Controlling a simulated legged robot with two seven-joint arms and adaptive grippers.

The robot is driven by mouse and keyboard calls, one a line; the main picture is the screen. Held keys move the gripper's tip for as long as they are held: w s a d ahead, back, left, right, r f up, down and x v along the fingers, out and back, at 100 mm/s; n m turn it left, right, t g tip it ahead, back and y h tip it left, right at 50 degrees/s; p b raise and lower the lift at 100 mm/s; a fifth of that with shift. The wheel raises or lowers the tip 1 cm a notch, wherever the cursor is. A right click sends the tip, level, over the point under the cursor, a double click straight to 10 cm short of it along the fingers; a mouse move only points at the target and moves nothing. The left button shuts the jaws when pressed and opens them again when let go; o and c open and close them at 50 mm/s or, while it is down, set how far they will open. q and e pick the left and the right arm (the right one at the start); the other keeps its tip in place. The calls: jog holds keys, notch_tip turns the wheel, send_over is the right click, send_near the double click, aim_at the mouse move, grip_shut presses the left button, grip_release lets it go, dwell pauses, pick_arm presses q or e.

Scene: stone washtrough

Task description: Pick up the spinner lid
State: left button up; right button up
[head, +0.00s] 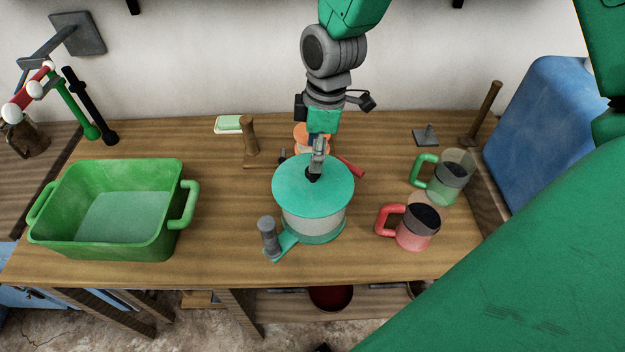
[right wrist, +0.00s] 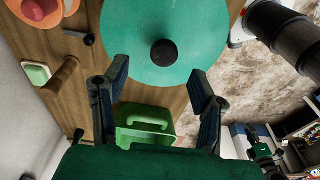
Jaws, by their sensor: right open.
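The spinner lid is a flat teal disc (head: 300,198) with a small black knob at its centre (head: 313,175). It sits level on a clear spinner bowl (head: 311,225) with a teal base and a side crank, in the middle of the table. My right gripper (head: 318,157) hangs over the lid by the knob, partly hiding it. In the right wrist view the lid (right wrist: 140,30) and its knob (right wrist: 164,53) lie ahead of my right gripper's parted, empty fingers (right wrist: 157,88). Contact with the knob does not show. My left gripper is not seen.
A green tub (head: 110,247) stands left. A red mug (head: 416,232) and a green-handled mug (head: 445,180) stand right. Behind are a wooden peg stand (head: 249,138), a soap dish (head: 229,125) and an orange item (head: 302,132). Bare tabletop lies between tub and spinner.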

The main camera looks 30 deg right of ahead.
aim_at(313, 178)
jog(key=shift+a+f, duration=0.2)
jog(key=shift+f, duration=0.05)
jog(key=shift+a+f, duration=0.2)
jog(key=shift+f, duration=0.05)
jog(key=f, duration=0.4)
jog(key=shift+d+f+p, duration=0.2)
jog(key=shift+p, duration=0.2)
jog(key=shift+d+f, duration=0.15)
jog(key=shift+d, duration=0.1)
jog(key=shift+s+a, duration=0.1)
jog(key=shift+a, duration=0.25)
grip_shut()
jog(key=shift+a+r, duration=0.2)
